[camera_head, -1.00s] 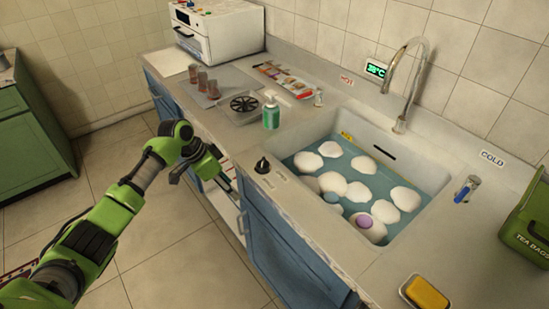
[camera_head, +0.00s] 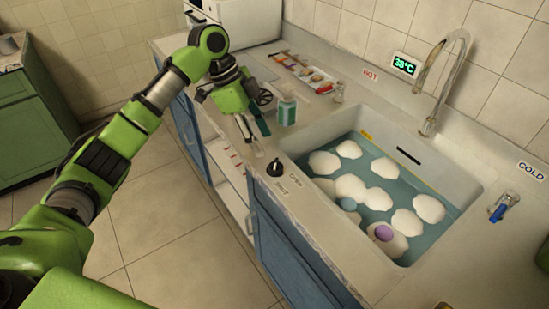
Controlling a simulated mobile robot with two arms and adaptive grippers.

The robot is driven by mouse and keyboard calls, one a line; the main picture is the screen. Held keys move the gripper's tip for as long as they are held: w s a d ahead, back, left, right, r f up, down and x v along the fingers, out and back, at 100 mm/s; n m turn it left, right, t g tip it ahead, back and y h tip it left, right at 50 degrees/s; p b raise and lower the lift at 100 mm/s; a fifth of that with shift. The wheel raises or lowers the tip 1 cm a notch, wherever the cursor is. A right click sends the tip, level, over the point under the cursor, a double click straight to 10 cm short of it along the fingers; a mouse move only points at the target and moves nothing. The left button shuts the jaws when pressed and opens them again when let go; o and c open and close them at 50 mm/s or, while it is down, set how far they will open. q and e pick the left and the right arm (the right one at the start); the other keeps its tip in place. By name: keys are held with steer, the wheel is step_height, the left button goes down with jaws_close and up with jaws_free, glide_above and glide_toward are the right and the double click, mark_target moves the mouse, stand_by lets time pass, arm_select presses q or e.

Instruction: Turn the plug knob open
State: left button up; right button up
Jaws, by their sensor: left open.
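My left gripper (camera_head: 254,138) points down over the front of the worktop, just behind and left of the knob. Its fingers are open and apart from the knob, with nothing seen between them. The sink (camera_head: 462,176) holds bluish water with white foam, a purple round item (camera_head: 383,233) and a blue round item (camera_head: 348,204). My right gripper is not in view.
A green soap bottle (camera_head: 287,110) stands close to the right of my left gripper. The tall tap (camera_head: 445,85) rises behind the sink, with a blue-handled cold valve (camera_head: 498,211) at right. A white appliance (camera_head: 245,30) stands at the back left.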

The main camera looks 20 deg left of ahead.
mark_target(274, 162)
arm_select(q)
steer(key=x, duration=0.4)
steer(key=shift+w+f, duration=0.1)
steer(key=shift+w, duration=0.05)
steer(key=x, duration=0.3)
steer(key=shift+d+f+p, duration=0.15)
steer(key=shift+f+p, duration=0.1)
steer(key=shift+p, duration=0.05)
steer(key=shift+d+f, duration=0.15)
steer(key=shift+f, duration=0.3)
steer(key=c, duration=1.1)
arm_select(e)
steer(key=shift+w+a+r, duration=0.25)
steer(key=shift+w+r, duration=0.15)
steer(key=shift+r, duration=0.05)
